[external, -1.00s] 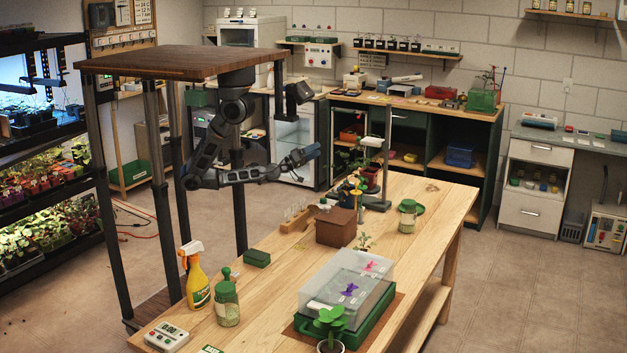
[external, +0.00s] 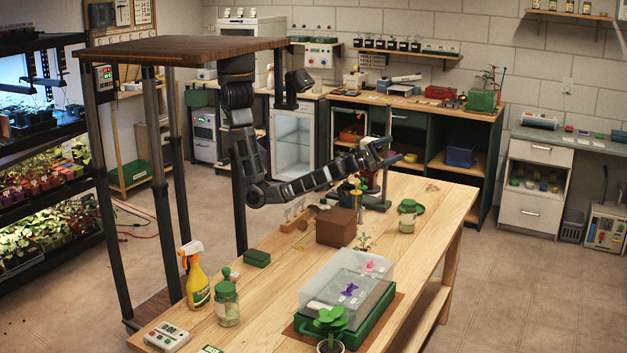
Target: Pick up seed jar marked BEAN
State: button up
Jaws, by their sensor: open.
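Two seed jars stand upright on the wooden workbench. One glass jar (external: 227,306) with a green lid is at the near left, beside the spray bottle. Another pale jar (external: 407,224) is farther back on the right, with green at its top or just behind it. Writing on both is too small to read, so I cannot tell which is marked BEAN. My gripper (external: 392,150) is open and empty, raised above the far part of the bench. It is above and a little left of the farther jar, apart from it.
A brown box (external: 336,228), a test-tube rack (external: 296,220) and a potted flower stand left of the farther jar. A clear-lidded green propagator (external: 360,335) fills the near right. A yellow spray bottle (external: 196,283) stands at the near left. The bench's right side is fairly clear.

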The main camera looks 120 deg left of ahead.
jog(key=w+a+n+g, duration=0.2)
jog(key=w+n, duration=0.1)
jog(key=n, duration=0.1)
jog(key=n+g+h+p, duration=0.1)
jog(key=n+g+h, duration=0.1)
jog(key=n+g, duration=0.15)
send_over(412, 206)
jog(key=s+d, duration=0.1)
jog(key=s, duration=0.5)
notch_tip(412, 206, down, 14)
notch_tip(412, 206, down, 8)
jog(key=g+b, duration=0.1)
jog(key=g, duration=0.1)
jog(key=shift+m+h, duration=0.25)
jog(key=shift+h, duration=0.15)
jog(key=b+x, duration=0.4)
jog(key=x, duration=0.1)
jog(key=shift+w+a, duration=0.1)
jog(key=shift+w, duration=0.4)
jog(key=shift+w+a+r, duration=0.1)
jog(key=shift+w+a, duration=0.3)
jog(key=shift+w, duration=0.05)
